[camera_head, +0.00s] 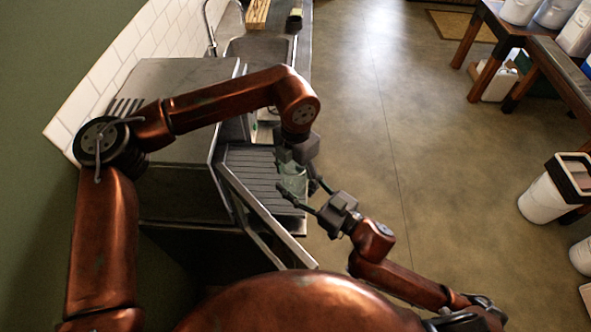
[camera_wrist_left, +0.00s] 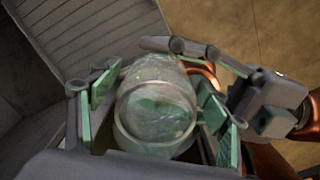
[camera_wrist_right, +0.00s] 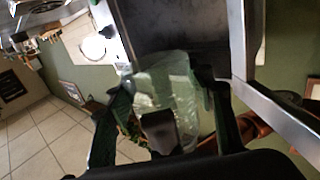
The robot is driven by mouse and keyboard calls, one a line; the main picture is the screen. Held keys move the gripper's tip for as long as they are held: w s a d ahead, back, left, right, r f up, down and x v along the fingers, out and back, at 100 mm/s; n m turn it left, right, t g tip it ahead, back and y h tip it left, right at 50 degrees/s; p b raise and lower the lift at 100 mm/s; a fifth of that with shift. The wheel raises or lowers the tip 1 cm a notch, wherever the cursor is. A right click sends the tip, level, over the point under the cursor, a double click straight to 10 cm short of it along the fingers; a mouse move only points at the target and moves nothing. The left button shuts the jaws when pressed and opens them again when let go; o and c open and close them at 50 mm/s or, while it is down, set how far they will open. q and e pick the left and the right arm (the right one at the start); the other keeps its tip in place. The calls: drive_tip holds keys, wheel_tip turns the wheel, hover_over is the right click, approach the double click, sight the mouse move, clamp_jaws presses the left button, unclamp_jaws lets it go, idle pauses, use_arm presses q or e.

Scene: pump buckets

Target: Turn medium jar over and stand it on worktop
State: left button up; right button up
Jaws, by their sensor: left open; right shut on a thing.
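The medium jar (camera_head: 293,182) is clear greenish glass, held in the air above the ribbed metal draining surface. My right gripper (camera_head: 301,190) is shut on it from the side, with a finger on either side of the glass. The jar also shows between the right fingers in the right wrist view (camera_wrist_right: 165,85). My left gripper (camera_head: 293,158) is open above the jar. In the left wrist view, the jar's round end (camera_wrist_left: 155,115) faces the camera between the spread left pads. I cannot tell whether that end is the mouth or the base.
The ribbed draining surface (camera_head: 252,172) lies left of the jar, beside a steel box-like unit (camera_head: 180,85). A sink (camera_head: 260,50) lies beyond. White buckets (camera_head: 545,200) stand at the right. The floor between is clear.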

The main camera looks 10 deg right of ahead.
use_arm(q)
drive_tip(key=shift+c, duration=0.7)
drive_tip(key=shift+s+d, duration=0.1)
drive_tip(key=shift+s, duration=0.05)
drive_tip(key=c, duration=1.3)
use_arm(e)
drive_tip(key=shift+r, duration=0.1)
drive_tip(key=o, duration=1.4)
